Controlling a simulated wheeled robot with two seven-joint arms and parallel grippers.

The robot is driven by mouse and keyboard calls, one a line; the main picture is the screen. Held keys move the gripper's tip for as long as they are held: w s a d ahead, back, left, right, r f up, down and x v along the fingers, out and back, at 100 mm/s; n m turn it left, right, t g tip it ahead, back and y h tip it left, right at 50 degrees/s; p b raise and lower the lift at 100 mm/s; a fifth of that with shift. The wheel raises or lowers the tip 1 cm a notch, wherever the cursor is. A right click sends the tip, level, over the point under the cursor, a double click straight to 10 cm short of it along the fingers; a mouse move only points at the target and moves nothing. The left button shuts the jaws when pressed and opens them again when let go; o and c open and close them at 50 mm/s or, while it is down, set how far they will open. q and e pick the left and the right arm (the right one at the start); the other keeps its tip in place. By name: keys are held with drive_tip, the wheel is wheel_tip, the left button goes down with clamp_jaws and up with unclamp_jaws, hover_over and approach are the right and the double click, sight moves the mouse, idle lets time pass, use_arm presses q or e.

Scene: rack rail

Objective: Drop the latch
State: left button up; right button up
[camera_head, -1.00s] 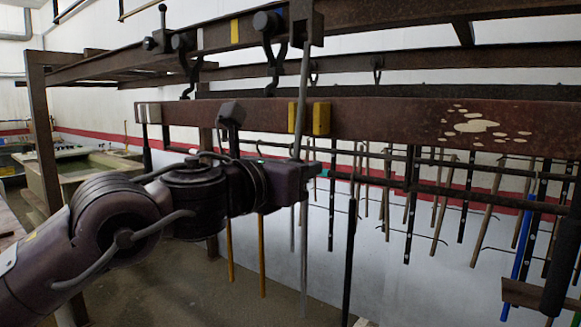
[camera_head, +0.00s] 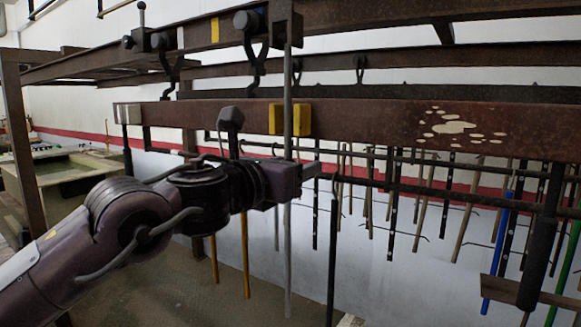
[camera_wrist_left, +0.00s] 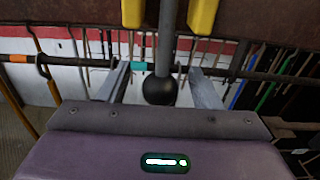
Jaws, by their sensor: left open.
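A thin grey rod (camera_head: 288,85) hangs from a dark block (camera_head: 284,20) on the upper rail and passes between two yellow blocks (camera_head: 303,119) on the rusty beam. In the left wrist view the rod (camera_wrist_left: 167,40) ends in a black ball (camera_wrist_left: 160,90). My left gripper (camera_wrist_left: 160,84) is open, its two grey fingers apart on either side of the ball, with no clear contact. In the head view the left gripper (camera_head: 308,172) is just below the beam, and the ball is hidden. My right gripper is not in view.
The rusty beam (camera_head: 390,115) runs across above my gripper. A lever with a ball knob (camera_head: 142,14) stands on the upper rail at left. Dark hooks (camera_head: 250,50) hang from that rail. Several thin rods hang from bars (camera_head: 400,185) behind and to the right.

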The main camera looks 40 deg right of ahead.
use_arm(q)
drive_tip(key=shift+a+f+b, duration=0.1)
drive_tip(key=shift+a+b, duration=0.15)
drive_tip(key=shift+b, duration=0.05)
drive_tip(key=b+v, duration=0.3)
drive_tip(key=v, duration=0.3)
drive_tip(key=shift+s+a+b, duration=0.15)
drive_tip(key=shift+a+b, duration=0.15)
